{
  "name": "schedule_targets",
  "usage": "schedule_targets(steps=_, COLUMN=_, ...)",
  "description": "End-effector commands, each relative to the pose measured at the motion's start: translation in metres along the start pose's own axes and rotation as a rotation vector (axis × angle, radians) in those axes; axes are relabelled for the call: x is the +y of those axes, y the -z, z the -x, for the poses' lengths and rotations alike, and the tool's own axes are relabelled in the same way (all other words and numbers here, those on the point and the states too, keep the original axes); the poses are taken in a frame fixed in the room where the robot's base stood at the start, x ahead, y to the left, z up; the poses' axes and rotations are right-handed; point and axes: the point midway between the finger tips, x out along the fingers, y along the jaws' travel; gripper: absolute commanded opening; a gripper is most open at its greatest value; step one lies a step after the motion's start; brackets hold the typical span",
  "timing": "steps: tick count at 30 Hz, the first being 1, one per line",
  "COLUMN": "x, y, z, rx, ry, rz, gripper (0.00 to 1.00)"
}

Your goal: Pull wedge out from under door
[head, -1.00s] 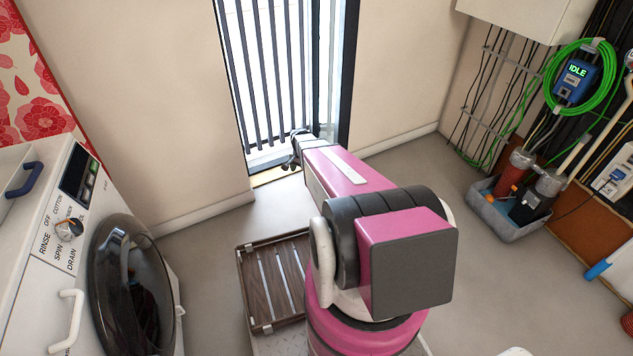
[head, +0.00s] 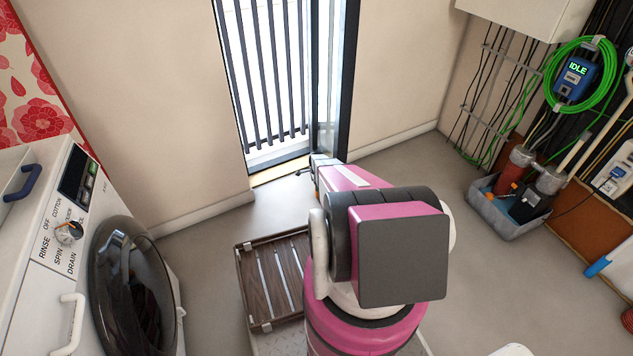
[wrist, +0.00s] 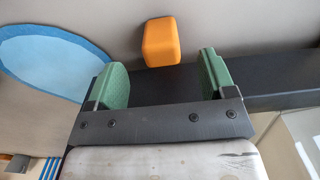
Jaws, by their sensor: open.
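An orange wedge (wrist: 161,42) shows in the wrist view, just beyond and between my fingertips. A dark bar, which looks like the lower edge of the door or its frame, runs beside it; I cannot tell whether the wedge touches it. My gripper (wrist: 164,76) is open, its two green-padded fingers apart with nothing between them. In the head view the glass door (head: 326,80) stands at the right of the barred opening. The end of my arm is low near its foot, and my arm hides the wedge there.
A wooden slatted rack (head: 272,278) lies on the floor left of my arm. A washing machine (head: 85,235) stands at the left. A grey tub (head: 507,212) with pumps sits by the right wall. Floor between my arm and the tub is clear.

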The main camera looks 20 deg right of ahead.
Motion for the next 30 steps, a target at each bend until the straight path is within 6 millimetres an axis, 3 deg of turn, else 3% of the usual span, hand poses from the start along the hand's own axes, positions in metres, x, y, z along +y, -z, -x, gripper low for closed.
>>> schedule_targets(steps=12, x=-0.002, y=0.000, z=-0.068, rx=0.000, ry=-0.001, rz=0.002, gripper=0.77)
schedule_targets(steps=17, x=-0.001, y=0.000, z=-0.079, rx=0.000, ry=0.000, rz=0.002, gripper=0.77)
schedule_targets(steps=25, x=0.000, y=0.000, z=-0.080, rx=0.000, ry=0.000, rz=0.002, gripper=0.77)
schedule_targets(steps=30, x=0.000, y=0.000, z=-0.080, rx=0.000, ry=0.000, rz=0.002, gripper=0.22)
